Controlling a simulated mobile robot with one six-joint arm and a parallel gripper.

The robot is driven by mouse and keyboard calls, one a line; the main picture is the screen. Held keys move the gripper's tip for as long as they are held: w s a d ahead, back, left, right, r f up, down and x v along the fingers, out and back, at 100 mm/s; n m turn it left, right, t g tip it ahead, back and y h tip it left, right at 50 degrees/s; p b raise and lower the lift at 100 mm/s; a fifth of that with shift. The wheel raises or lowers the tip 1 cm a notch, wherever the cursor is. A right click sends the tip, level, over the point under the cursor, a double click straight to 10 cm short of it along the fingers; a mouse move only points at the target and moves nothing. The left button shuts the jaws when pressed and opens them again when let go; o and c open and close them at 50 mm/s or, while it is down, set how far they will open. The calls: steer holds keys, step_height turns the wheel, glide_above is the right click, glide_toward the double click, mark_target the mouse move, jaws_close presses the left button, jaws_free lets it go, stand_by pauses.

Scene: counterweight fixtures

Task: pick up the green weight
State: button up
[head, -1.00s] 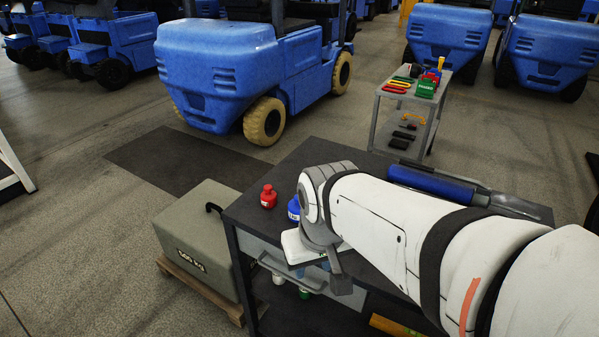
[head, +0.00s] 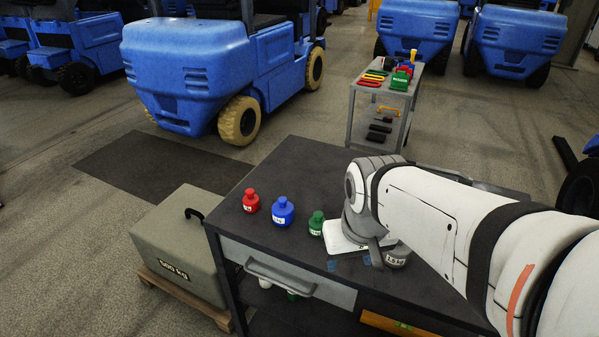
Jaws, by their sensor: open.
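The green weight (head: 316,224) stands upright on the dark top of the workbench, to the right of a blue weight (head: 283,211) and a red weight (head: 251,201). It has a white label. My gripper (head: 349,264) is just right of the green weight and nearer the camera. Its white body hangs over the bench top, with bluish fingertips below. It is open and apart from the green weight in the picture. Nothing shows between the fingertips. A grey weight marked 1.5 kg (head: 397,257) is right of the gripper, partly hidden by my arm.
The workbench (head: 290,160) has a drawer handle (head: 280,277) at the front and a lower shelf with small items. A large grey block (head: 180,245) on a pallet stands to the left. A tool cart (head: 357,118) and blue forklifts (head: 190,75) are behind.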

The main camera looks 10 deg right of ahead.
steer(key=o, duration=0.3)
steer(key=w, duration=0.3)
steer(key=w+a+n+p, duration=0.1)
steer(key=w, duration=0.3)
steer(key=w+n+g, duration=0.1)
steer(key=w, duration=0.2)
steer(key=shift+w+a, duration=0.15)
steer(key=shift+w, duration=0.1)
steer(key=shift+o, duration=0.2)
steer(key=n+g+p, duration=0.1)
steer(key=n+p, duration=0.1)
steer(key=n, duration=0.1)
glide_above(318, 214)
steer(key=f, duration=0.5)
steer(key=shift+a+f, duration=0.2)
steer(key=shift+f, duration=0.2)
steer(key=shift+w+f+n, duration=0.25)
steer(key=shift+f+n, duration=0.05)
steer(key=shift+f, duration=0.3)
steer(key=f, duration=0.4)
steer(key=f+p, duration=0.1)
steer(key=f, duration=0.2)
steer(key=shift+s+d, duration=0.2)
steer(key=shift+d, duration=0.05)
steer(key=c, duration=1.4)
steer(key=shift+c, duration=0.2)
